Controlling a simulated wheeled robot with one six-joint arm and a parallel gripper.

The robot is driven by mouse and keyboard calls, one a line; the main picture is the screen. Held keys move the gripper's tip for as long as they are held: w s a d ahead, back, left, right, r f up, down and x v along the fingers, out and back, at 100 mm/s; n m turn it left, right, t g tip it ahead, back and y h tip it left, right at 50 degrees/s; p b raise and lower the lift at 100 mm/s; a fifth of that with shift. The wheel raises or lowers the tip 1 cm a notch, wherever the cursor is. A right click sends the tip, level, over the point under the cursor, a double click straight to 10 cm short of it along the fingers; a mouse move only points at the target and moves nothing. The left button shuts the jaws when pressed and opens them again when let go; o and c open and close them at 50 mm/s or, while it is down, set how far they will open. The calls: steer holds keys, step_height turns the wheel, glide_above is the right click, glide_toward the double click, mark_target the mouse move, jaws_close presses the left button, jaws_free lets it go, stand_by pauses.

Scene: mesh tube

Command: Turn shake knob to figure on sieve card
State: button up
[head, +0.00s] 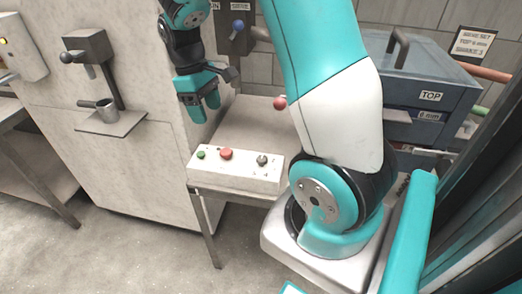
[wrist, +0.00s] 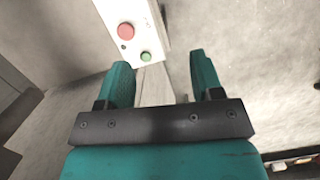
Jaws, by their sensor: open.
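A pale control box (head: 236,178) carries a green button (head: 201,155), a red button (head: 226,154) and a small dark knob (head: 262,160) at its right end. The knob's setting is too small to read, and the knob is not in the wrist view. The sieve card (head: 472,43) hangs on the back wall at upper right; its last line seems to read "SHAKE 3", but it is tiny. My gripper (head: 203,108) is open and empty, above and behind the box's left part. In the wrist view, the box's green-button end (wrist: 135,35) lies beyond the fingers.
A blue sieve stack (head: 425,85) labelled "TOP" and "8 mm" stands at right, with a handle on top. A red-balled lever (head: 280,103) stands behind the box. A blue-balled lever (head: 238,25) is up on the wall panel. A small shelf with a metal cup (head: 106,111) is at left.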

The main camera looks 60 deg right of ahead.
mark_target(262, 158)
steer(key=d+f+m+g, duration=0.2)
steer(key=d+f, duration=0.3)
steer(key=d, duration=0.6)
steer(key=x, duration=0.5)
steer(key=p+x, duration=0.1)
steer(key=x, duration=0.5)
steer(key=s+p+x, duration=0.1)
steer(key=x, duration=0.5)
steer(key=shift+s+r, duration=0.1)
steer(key=shift+s, duration=0.05)
steer(key=c, duration=0.9)
